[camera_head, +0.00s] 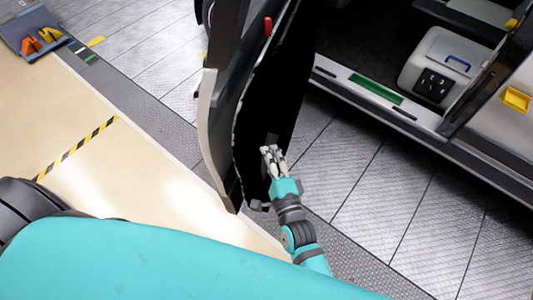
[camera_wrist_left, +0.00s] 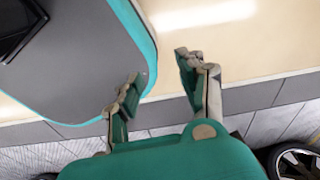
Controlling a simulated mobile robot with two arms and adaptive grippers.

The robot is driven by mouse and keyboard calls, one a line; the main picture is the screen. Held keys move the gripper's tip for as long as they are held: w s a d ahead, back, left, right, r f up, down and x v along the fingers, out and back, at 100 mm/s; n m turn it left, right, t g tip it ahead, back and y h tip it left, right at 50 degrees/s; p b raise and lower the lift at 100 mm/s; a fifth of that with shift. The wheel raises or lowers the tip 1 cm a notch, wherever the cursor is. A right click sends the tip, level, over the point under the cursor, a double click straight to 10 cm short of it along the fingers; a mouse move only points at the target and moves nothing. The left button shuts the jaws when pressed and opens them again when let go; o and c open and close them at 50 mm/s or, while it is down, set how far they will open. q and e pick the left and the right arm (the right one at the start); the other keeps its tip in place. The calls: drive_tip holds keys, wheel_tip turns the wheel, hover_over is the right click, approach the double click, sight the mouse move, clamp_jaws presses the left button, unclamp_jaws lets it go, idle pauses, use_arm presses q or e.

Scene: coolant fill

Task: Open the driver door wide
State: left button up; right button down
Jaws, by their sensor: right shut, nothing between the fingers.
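The driver door (camera_head: 222,110) stands swung out from the vehicle, with a clear gap between it and the sill. Its dark inner side faces right, and a small red part (camera_head: 268,26) shows near its top. My right gripper (camera_head: 270,150) is shut and empty. Its fingertips lie over the dark inner side of the door; I cannot tell whether they touch it. My left gripper (camera_wrist_left: 160,80) shows only in the left wrist view, with its fingers apart and nothing between them.
The vehicle's sill (camera_head: 385,95) and a white box (camera_head: 440,68) inside the cab lie at the right. Grey floor plates (camera_head: 345,190) fill the space between door and vehicle. A blue-grey tray (camera_head: 28,32) with orange items is at the far left. A wheel (camera_wrist_left: 298,163) shows in the left wrist view.

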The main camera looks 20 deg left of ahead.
drive_tip(key=s+d+b, duration=0.2)
drive_tip(key=s+d, duration=0.2)
drive_tip(key=s, duration=0.6)
drive_tip(key=s+d+f+n+g+h, duration=0.25)
drive_tip(key=d+f, duration=0.25)
drive_tip(key=f, duration=0.6)
drive_tip(key=s+d+f+n+g+h, duration=0.1)
drive_tip(key=d+f+n+g+h, duration=0.3)
drive_tip(key=f, duration=0.6)
drive_tip(key=s+d+f+n, duration=0.1)
drive_tip(key=d+f+n, duration=0.1)
drive_tip(key=d+f, duration=0.65)
use_arm(q)
drive_tip(key=shift+d+f, duration=0.5)
drive_tip(key=shift+f, duration=0.35)
use_arm(e)
drive_tip(key=s+d+f+n+g+h, duration=0.2)
drive_tip(key=s+d+f+n+g, duration=0.1)
drive_tip(key=s+d+f, duration=0.5)
drive_tip(key=s+d+f+n+g+h, duration=0.2)
drive_tip(key=s+d+f, duration=0.6)
drive_tip(key=s, duration=0.6)
drive_tip(key=shift+d+f+n+g+h, duration=0.35)
drive_tip(key=shift+f+n+g, duration=0.55)
drive_tip(key=shift+g, duration=0.25)
